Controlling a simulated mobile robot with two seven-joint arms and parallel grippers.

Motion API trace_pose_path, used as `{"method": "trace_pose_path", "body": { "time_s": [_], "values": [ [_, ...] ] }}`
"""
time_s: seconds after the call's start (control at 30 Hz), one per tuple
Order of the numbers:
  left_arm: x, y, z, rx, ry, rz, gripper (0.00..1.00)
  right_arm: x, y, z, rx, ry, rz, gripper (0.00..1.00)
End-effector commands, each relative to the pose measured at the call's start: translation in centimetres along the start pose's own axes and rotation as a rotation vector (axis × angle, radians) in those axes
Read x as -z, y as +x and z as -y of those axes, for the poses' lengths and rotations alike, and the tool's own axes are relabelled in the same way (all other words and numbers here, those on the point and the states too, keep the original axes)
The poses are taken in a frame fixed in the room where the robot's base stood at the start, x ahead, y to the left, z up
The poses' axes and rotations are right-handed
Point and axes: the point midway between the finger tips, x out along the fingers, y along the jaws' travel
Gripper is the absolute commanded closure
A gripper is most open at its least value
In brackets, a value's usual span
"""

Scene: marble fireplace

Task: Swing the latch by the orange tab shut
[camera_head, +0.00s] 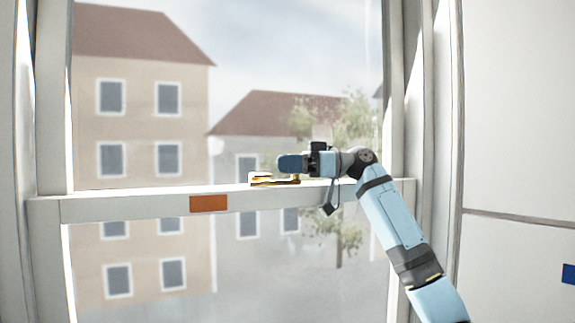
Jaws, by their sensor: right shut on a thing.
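A small brass latch (262,180) sits on top of the white horizontal rail (130,206) of a window. An orange tab (208,204) is on the front face of that rail, left of the latch and apart from it. My right gripper (283,163) comes in from the right, just above the rail, and is shut on the latch. Its blue fingers and dark body hide part of the latch. My left gripper is not in view.
The white window frame stands upright on the left (52,110) and right (395,90) of the rail. Glass panes fill the space above and below. A white wall (515,130) with a small blue patch (569,274) is at the right.

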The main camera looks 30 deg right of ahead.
Motion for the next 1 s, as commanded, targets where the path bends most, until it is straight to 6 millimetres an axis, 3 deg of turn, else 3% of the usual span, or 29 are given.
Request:
{"method": "trace_pose_path", "body": {
  "time_s": [0.27, 0.5, 1.0],
  "values": [
    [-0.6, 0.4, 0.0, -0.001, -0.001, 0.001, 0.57, -0.2, -0.1, 0.6, -0.110, -0.004, 0.002, 1.00],
    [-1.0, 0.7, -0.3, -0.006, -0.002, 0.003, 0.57, 0.0, -0.2, 1.6, -0.307, -0.007, 0.000, 1.00],
    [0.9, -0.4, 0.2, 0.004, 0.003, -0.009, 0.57, 0.3, 0.5, 3.9, -0.778, -0.005, -0.001, 1.00]
  ]
}}
